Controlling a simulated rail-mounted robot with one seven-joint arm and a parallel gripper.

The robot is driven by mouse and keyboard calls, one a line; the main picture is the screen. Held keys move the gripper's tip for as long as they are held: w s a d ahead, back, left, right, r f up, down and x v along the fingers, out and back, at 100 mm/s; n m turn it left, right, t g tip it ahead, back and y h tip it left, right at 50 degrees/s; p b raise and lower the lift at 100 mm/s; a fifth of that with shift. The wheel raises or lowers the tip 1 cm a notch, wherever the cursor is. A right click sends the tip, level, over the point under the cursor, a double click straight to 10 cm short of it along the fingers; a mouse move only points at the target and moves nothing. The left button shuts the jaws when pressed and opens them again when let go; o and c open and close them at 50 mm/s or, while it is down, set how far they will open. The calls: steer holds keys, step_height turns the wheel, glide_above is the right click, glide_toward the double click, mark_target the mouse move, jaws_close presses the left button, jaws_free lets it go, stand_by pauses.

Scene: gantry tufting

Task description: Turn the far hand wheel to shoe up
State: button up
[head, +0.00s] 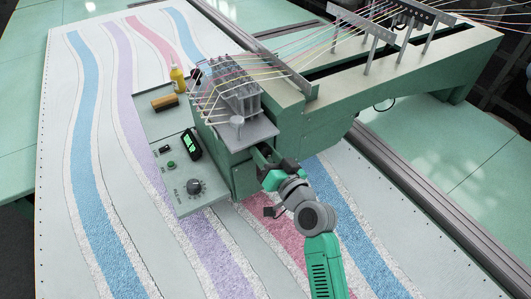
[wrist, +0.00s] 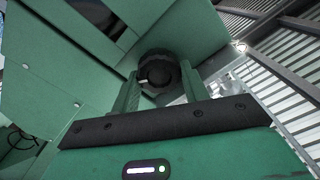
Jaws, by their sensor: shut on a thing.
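A black round hand wheel (wrist: 158,73) with a small white mark at its left sits on the green machine head in the wrist view. My gripper's two green fingers (wrist: 158,92) stand on either side of the wheel, closed on its rim. In the head view my gripper (head: 266,158) reaches the right side of the green machine head (head: 243,172), and the wheel in it is hidden there. I cannot tell from the wheel which position is shoe up.
Coloured yarns (head: 300,55) run above the head to the green gantry beam (head: 400,75).

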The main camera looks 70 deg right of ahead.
steer(key=m+p, duration=0.2)
steer(key=m, duration=0.4)
steer(key=shift+d+m, duration=0.1)
steer(key=shift+m, duration=0.2)
steer(key=shift+s+f+m+p, duration=0.15)
steer(key=shift+m+p, duration=0.8)
steer(key=shift+m, duration=1.65)
steer(key=o, duration=1)
steer(key=p+v, duration=0.1)
steer(key=v, duration=0.7)
